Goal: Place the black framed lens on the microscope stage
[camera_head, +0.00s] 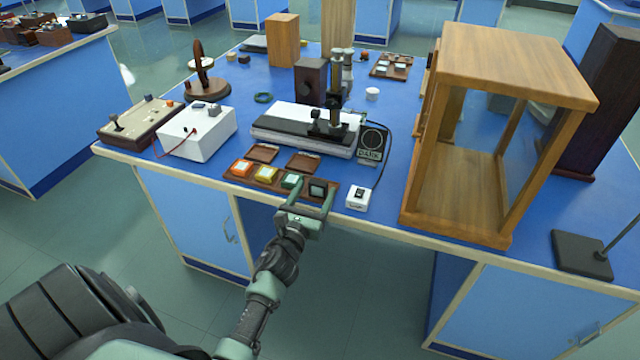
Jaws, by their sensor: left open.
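The black framed lens (318,188) sits at the right end of a wooden lens tray (238,179) on the front edge of the blue bench. Orange, yellow and green framed lenses sit in the same row to its left. My left gripper (314,190) is open at the tray's front right, its fingers reaching up to either side of the black framed lens. I cannot tell whether they touch it. The microscope (337,105) stands behind the tray, with its dark stage (328,126) low on the column. My right gripper is not in view.
A white box (200,130) stands left of the tray, and a small white switch box (358,198) right of it. A cable runs behind that box. A large wooden glass-fronted case (515,65) fills the right side. A black-and-white slab (290,135) lies behind the tray.

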